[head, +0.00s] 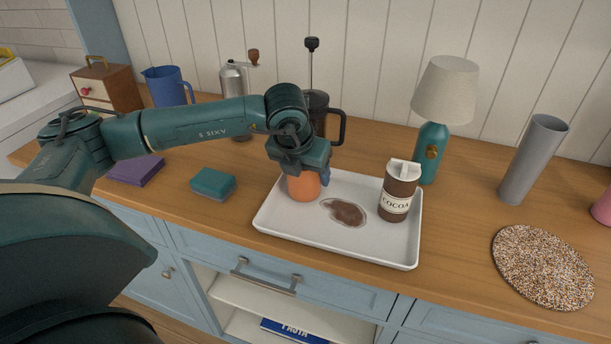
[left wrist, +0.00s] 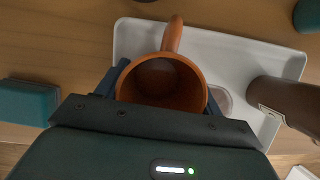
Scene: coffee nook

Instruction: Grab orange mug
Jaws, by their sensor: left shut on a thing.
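The orange mug (head: 304,187) is upright at the left end of the white tray (head: 335,239). My left gripper (head: 309,177) is over the mug from above and shut on it, with a blue finger showing at the mug's right side. In the left wrist view the mug (left wrist: 164,84) is seen from above, looks empty, and has its handle pointing away to the top. The gripper's blue fingers (left wrist: 162,92) are on both sides of it. I cannot tell whether the mug's base touches the tray. My right gripper is not in view.
A brown spill (head: 347,212) and a cocoa canister (head: 398,193) are on the tray. A French press (head: 318,112) stands close behind my gripper. A teal sponge (head: 212,183) lies left of the tray. A lamp (head: 433,150) stands behind right. Counter right of the tray is clear up to a speckled mat (head: 542,266).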

